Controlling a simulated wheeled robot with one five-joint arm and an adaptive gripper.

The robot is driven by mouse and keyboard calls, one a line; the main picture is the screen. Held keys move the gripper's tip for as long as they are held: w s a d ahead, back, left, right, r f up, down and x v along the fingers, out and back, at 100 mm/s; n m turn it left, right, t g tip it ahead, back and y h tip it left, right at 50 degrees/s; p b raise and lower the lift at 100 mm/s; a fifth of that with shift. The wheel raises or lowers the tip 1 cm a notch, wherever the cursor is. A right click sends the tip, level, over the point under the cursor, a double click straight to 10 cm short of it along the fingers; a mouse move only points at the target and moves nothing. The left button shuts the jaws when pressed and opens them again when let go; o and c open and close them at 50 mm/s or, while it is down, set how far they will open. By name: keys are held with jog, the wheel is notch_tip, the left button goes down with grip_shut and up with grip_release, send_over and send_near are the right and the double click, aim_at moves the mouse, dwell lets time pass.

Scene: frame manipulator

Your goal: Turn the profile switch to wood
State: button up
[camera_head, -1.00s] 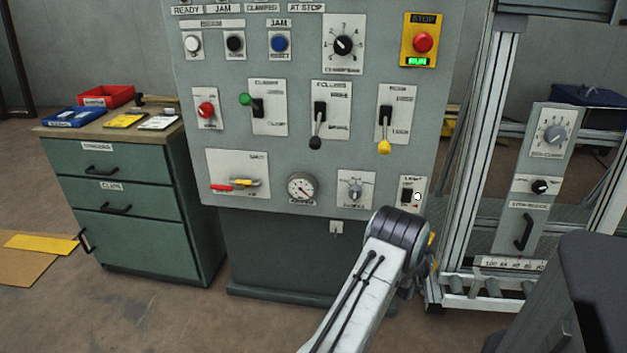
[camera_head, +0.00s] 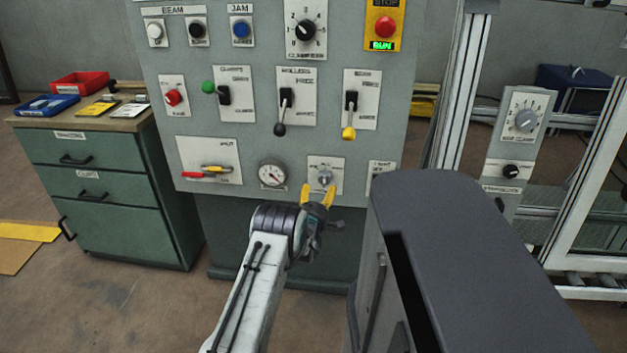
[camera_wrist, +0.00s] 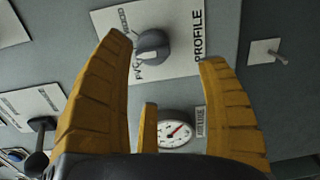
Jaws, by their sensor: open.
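The profile switch is a grey knob (camera_head: 324,178) on a white plate low on the panel. In the wrist view the knob (camera_wrist: 152,45) sits on a plate marked PROFILE, with WOOD and PVC printed along one side. A pale line on the knob appears to lie towards PVC, but it is small. My gripper (camera_head: 318,191) is open, its yellow fingers just below the knob in the head view. In the wrist view my gripper's fingertips (camera_wrist: 166,49) are spread, with the knob between them near the left one. No contact is visible.
A dial gauge (camera_head: 272,174) is left of the switch, with a red-handled lever (camera_head: 205,172) beyond it. Levers with black (camera_head: 280,130) and yellow (camera_head: 348,133) knobs hang above. A small toggle switch (camera_wrist: 268,54) is right of the plate in the wrist view. A dark grey block (camera_head: 470,235) fills the lower right.

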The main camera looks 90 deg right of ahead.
aim_at(324, 183)
jog(key=n, duration=0.3)
jog(key=shift+r+n, duration=0.3)
jog(key=shift+s+n, duration=0.1)
jog(key=shift+n, duration=0.7)
jog(key=shift+b+x, duration=1.1)
jog(key=shift+x, duration=2.5)
jog(key=shift+d+r, duration=0.1)
jog(key=shift+r, duration=0.05)
jog(key=c, duration=1.2)
